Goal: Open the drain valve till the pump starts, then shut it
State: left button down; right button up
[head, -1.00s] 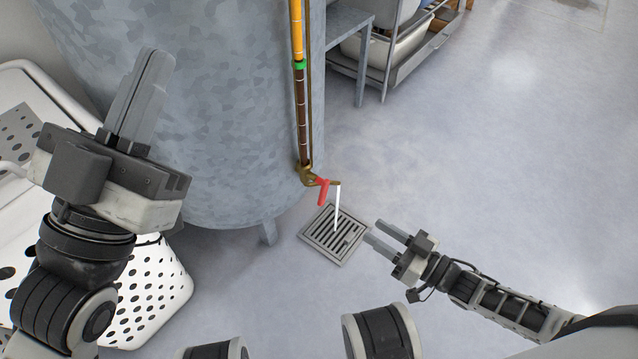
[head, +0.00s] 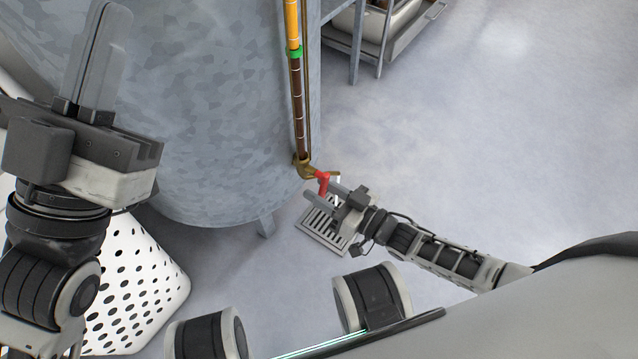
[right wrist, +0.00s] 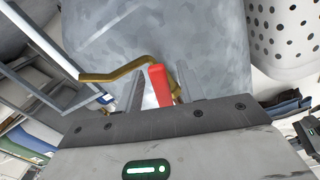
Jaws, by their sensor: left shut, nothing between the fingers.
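The drain valve is a brass spout (head: 304,168) with a red lever (head: 323,181), low on the grey tank's pipe. In the right wrist view the red lever (right wrist: 160,86) stands between my right fingers, with gaps beside it. My right gripper (head: 326,195) is open around the lever. A short white piece of water stream (head: 338,180) shows by the spout; my gripper hides the rest. The floor drain grate (head: 322,238) lies below, partly covered. My left gripper (head: 102,50) is shut and empty, raised at the left.
The grey tank (head: 200,110) carries a sight tube with yellow above, dark brown below and a green band (head: 295,52). A white perforated basket (head: 135,285) stands at lower left. A metal rack (head: 390,45) is at the back. The floor to the right is clear.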

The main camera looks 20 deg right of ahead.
jog(key=shift+w+a, duration=0.1)
grip_shut()
jog(key=shift+w+d+n, duration=0.1)
jog(key=shift+d+n, duration=0.1)
jog(key=shift+n, duration=0.4)
grip_release()
jog(key=shift+d, duration=0.1)
